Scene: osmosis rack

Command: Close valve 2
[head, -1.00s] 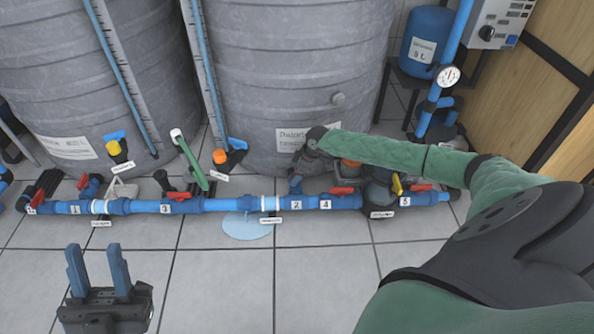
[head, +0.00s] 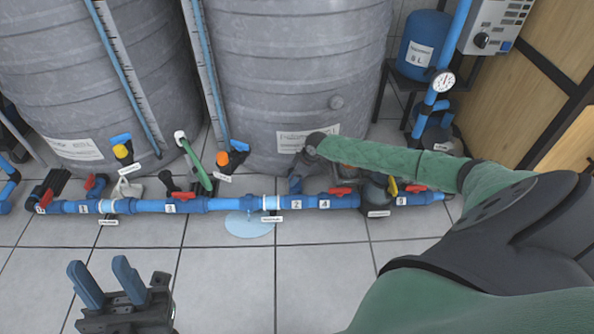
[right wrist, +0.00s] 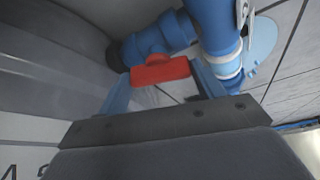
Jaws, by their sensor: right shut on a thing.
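The label 2 (head: 296,204) sits on the blue pipe run along the floor, next to label 4. A short blue branch rises just above label 2, and my right arm's end hides its valve in the head view. In the right wrist view a red valve handle (right wrist: 160,70) sits on a blue fitting (right wrist: 158,38). My right gripper (right wrist: 161,82) has its blue fingers on either side of this handle and is shut on it. My left gripper (head: 100,262) is open and empty, low at the left, above the tiled floor.
Other red handles show on the pipe, by label 3 (head: 183,196) and by label 4 (head: 340,191). Two large grey tanks (head: 285,75) stand behind the pipe. A puddle (head: 248,225) lies below it. The tiles in front (head: 230,285) are clear.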

